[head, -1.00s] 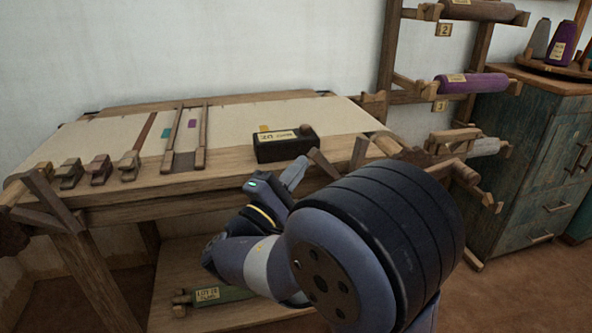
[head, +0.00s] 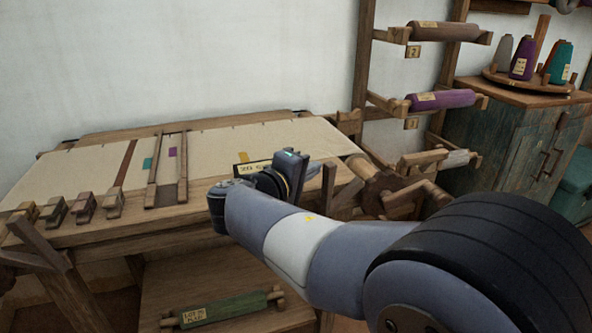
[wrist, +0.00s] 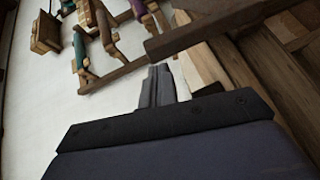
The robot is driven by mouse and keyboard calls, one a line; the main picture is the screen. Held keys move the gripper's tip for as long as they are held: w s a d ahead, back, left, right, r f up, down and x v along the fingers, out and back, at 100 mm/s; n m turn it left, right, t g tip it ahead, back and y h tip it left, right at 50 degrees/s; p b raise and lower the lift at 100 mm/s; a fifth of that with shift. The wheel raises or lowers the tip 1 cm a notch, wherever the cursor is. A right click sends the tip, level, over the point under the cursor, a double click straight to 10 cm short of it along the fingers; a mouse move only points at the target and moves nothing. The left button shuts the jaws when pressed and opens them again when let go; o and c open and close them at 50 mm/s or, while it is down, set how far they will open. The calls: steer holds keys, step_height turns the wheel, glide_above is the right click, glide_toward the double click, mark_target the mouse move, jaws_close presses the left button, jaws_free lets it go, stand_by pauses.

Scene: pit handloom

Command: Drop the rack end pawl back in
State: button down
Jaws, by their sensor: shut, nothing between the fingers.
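A wooden rack (head: 364,60) stands against the wall right of the loom and carries several rolls. I cannot single out its end pawl in either view. My gripper (head: 312,170) is over the loom's right front, in front of a dark labelled box (head: 246,168) that it partly hides. In the wrist view my gripper (wrist: 158,82) is shut and empty, its fingers together. A wooden beam (wrist: 205,30) crosses just beyond the fingertips there. Rolls on wooden brackets, including a teal one (wrist: 82,52), show farther off at the top left.
The cloth-covered loom (head: 90,175) fills the left, with several wooden blocks (head: 85,207) along its front. A green roll (head: 222,310) lies on the low shelf. A cabinet (head: 530,150) with thread cones stands at the right. Wooden arms project at the loom's right end.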

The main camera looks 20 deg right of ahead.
mark_target(330, 164)
steer(key=shift+d+r+m+g+y+p, duration=0.2)
steer(key=shift+d+m+y+p, duration=0.25)
steer(key=shift+d, duration=0.4)
steer(key=shift+d+r+m+g+y+p, duration=0.25)
steer(key=shift+d+y+p, duration=0.2)
steer(key=shift+d+y, duration=0.3)
steer(key=shift+d+f, duration=0.15)
